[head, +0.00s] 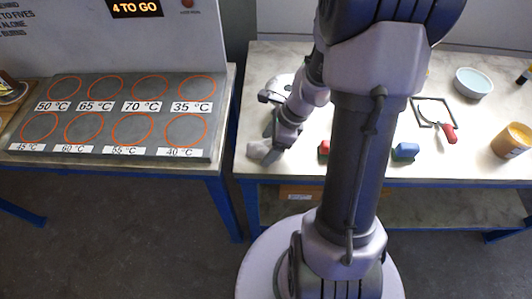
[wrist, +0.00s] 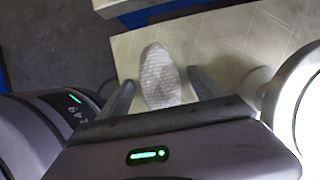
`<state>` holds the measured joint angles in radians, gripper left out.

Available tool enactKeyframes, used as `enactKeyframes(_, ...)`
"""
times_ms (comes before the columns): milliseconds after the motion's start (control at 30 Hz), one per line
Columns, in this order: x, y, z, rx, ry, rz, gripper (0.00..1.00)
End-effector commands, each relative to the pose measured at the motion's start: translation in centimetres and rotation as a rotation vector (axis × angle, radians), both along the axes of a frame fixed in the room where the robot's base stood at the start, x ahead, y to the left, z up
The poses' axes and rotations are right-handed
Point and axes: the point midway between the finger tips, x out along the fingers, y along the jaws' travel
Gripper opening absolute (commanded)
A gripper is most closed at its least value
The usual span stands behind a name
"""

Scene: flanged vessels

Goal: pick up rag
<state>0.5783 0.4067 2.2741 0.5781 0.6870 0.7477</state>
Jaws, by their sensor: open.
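The rag (head: 257,150) is a crumpled whitish-grey cloth near the front left edge of the right-hand table. It also shows in the wrist view (wrist: 160,75) as a pale, textured oval lying on the light tabletop. My gripper (head: 270,143) is low at the table, right by the rag. In the wrist view my gripper (wrist: 163,90) has its two dark fingers apart, with the rag lying between them in the picture. A gap shows on both sides, and I cannot tell how high the fingers are above the tabletop. My gripper hides a part of the rag in the head view.
Right of my arm are a blue-green block (head: 405,152), a red-handled tool (head: 447,132), a pale bowl (head: 473,82) and a mustard-coloured jar (head: 511,141). A red block (head: 323,150) is near my gripper.

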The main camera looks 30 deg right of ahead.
Motion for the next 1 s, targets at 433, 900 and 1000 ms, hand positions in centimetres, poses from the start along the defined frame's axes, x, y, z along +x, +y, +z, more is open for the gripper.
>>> enactKeyframes(433,0.0,0.0,0.1,-0.001,-0.001,0.000,0.23)
enactKeyframes(900,0.1,0.0,1.8,-0.001,-0.002,0.000,0.10)
enactKeyframes(1000,0.1,0.0,3.4,-0.001,-0.003,0.000,0.10)
